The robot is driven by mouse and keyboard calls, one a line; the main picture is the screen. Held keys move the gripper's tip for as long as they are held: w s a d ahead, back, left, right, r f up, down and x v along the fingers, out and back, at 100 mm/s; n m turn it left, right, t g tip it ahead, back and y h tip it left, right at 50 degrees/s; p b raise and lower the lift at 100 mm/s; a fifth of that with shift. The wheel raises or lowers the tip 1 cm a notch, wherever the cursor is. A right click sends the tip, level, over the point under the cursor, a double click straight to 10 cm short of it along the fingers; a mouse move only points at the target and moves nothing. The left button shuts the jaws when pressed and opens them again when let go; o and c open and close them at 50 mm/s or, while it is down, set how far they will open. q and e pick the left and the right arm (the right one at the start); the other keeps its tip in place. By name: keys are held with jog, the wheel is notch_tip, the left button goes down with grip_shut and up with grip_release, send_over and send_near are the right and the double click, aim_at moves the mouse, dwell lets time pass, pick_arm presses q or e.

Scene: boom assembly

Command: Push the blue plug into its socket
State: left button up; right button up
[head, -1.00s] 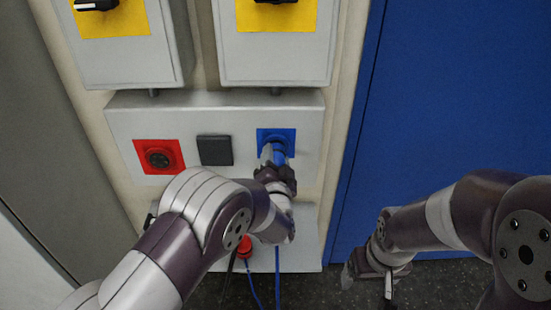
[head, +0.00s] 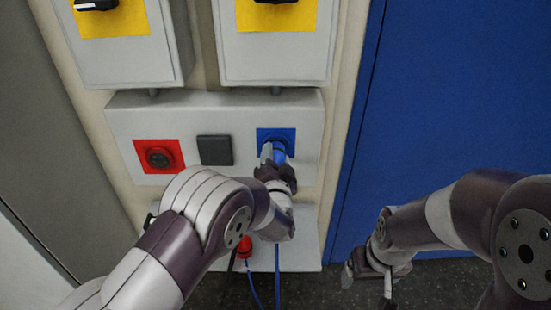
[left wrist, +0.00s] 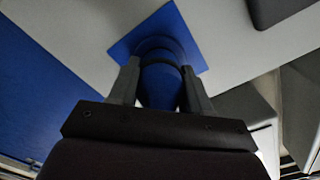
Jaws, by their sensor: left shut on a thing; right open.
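The blue plug (head: 279,153) is at the blue socket (head: 276,134) on the grey panel. In the left wrist view the plug (left wrist: 160,84) lies between the fingers, its front end up against the socket (left wrist: 160,36) on its blue square plate. I cannot tell how deep the plug sits in the socket. My left gripper (head: 271,156) is shut on the plug; its fingers (left wrist: 160,82) show on both sides of it. A blue cable hangs below. My right gripper (head: 367,277) is open and empty, low on the right, away from the panel.
A red socket (head: 159,156) and a dark square cover (head: 215,150) are left of the blue socket. A red plug (head: 243,248) is at the lower ledge (head: 305,240). Two grey boxes with yellow plates hang above. A blue door (head: 450,110) is on the right.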

pick_arm(q)
jog(key=shift+w, duration=0.3)
jog(key=o, duration=1.4)
jog(key=s+p, duration=0.1)
jog(key=s, duration=1.1)
jog(key=shift+s, duration=0.35)
